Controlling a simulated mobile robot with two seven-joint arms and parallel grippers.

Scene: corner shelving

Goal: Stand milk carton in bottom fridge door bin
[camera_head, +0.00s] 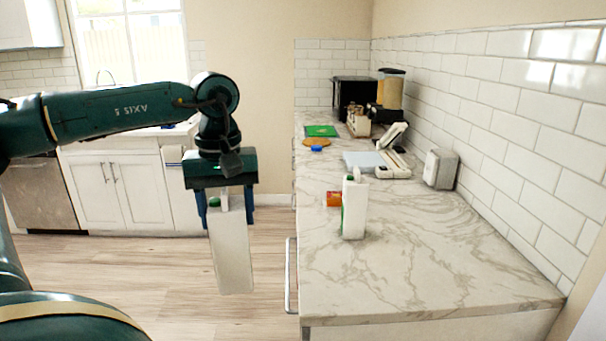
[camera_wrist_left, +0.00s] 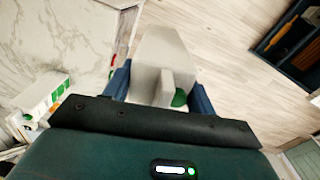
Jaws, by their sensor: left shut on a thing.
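A white milk carton (camera_head: 231,252) with a green cap hangs from my left gripper (camera_head: 228,209), held near its top. It is nearly upright, slightly tilted, in the air to the left of the counter. In the left wrist view the carton (camera_wrist_left: 160,55) lies between the two blue fingers of the left gripper (camera_wrist_left: 158,88). My right gripper is not in view.
The marble counter (camera_head: 420,265) has a clear front part. White cabinets (camera_head: 115,185) line the far left; the wood floor is open.

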